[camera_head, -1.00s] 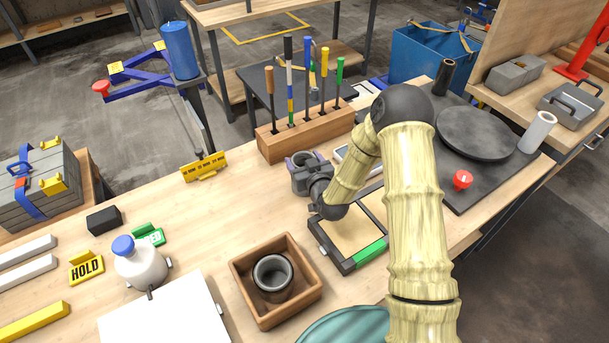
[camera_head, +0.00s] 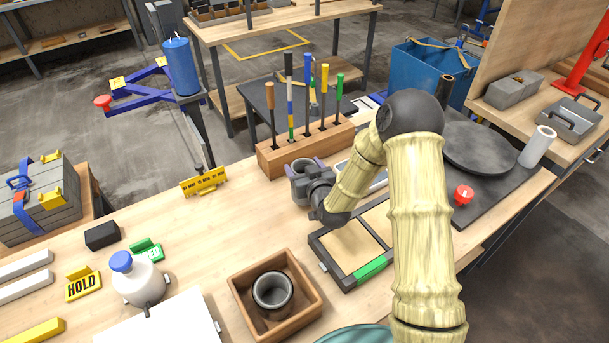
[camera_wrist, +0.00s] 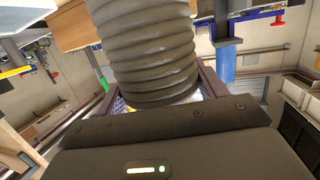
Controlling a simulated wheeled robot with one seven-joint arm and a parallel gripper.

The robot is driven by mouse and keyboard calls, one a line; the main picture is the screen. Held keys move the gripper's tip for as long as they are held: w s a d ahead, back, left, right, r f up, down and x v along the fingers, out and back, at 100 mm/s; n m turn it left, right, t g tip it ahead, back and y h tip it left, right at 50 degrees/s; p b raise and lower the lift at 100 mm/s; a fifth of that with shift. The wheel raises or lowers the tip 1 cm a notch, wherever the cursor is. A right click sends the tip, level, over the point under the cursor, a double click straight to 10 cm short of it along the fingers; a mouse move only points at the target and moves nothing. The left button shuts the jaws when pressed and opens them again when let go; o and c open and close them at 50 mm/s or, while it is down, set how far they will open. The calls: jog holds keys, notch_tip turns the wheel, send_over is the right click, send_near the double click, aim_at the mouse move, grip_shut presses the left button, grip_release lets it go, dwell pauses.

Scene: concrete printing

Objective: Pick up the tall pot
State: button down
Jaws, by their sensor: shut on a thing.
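My gripper (camera_head: 305,172) is shut on a grey ribbed pot (camera_wrist: 150,45), with a finger on each side of it in the wrist view. In the head view this pot (camera_head: 303,187) is a dark grey cylinder at my gripper, in front of the wooden tool block. It looks upright there; whether its base clears the bench is hard to tell. My wrist hides part of it. Another dark grey pot (camera_head: 272,290) stands inside a square wooden box (camera_head: 247,312) at the front of the bench.
A wooden block (camera_head: 300,152) with several upright tools stands just behind my gripper. A divided tray (camera_head: 343,245) with a green strip lies below my arm. A white bottle (camera_head: 140,283) and a HOLD sign (camera_head: 83,285) are at left. The bench's middle left is clear.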

notch_tip(320, 180, up, 7)
jog(key=shift+b, duration=0.3)
dwell(0.5)
